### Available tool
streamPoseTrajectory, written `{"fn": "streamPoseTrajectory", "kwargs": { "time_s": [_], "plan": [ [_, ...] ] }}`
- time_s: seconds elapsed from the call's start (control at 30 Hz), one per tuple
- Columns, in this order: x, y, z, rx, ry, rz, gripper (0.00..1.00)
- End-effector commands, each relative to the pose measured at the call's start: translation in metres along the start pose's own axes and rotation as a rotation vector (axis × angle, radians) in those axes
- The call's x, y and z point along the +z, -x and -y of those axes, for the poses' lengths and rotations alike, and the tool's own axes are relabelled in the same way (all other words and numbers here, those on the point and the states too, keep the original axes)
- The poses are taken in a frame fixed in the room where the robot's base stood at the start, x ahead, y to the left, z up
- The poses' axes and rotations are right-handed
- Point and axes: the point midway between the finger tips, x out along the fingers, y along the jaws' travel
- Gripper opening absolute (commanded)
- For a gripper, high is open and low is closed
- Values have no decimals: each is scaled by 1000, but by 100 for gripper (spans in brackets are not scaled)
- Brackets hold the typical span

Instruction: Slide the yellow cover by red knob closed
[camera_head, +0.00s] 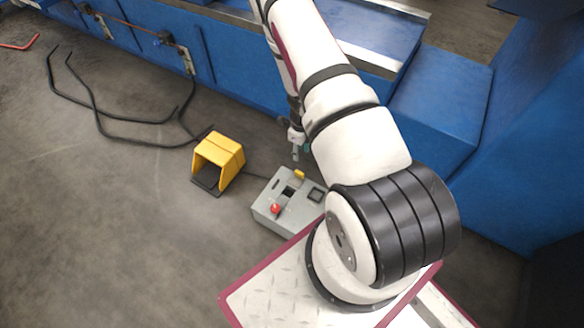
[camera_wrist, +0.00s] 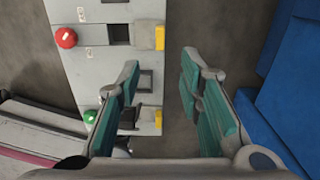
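A grey box (camera_head: 268,196) stands on the floor with a red knob (camera_head: 275,208) on top. The red knob also shows at upper left in the wrist view (camera_wrist: 66,38). A small yellow cover (camera_wrist: 160,37) is at the box's right edge, in line with the red knob, and a dark square opening (camera_wrist: 119,33) is uncovered between them. A second yellow piece (camera_wrist: 159,118) lies in the row of a green knob (camera_wrist: 90,117). My gripper (camera_wrist: 160,72) is open and empty, above the box's yellow-cover side; its left finger hides part of the green-knob row.
A yellow pedal housing (camera_head: 222,155) stands on the floor left of the box. Black bent tubing (camera_head: 95,105) lies farther left. Blue machinery (camera_head: 440,105) borders the back and right. Bare floor is open at left.

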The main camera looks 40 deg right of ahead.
Motion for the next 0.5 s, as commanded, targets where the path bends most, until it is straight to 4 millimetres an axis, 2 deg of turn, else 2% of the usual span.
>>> {"fn": "streamPoseTrajectory", "kwargs": {
  "time_s": [0.27,0.5],
  "plan": [
    [-5,-29,0,-2,-19,-10,33],
    [-6,-77,0,-2,-18,-10,33]
  ]
}}
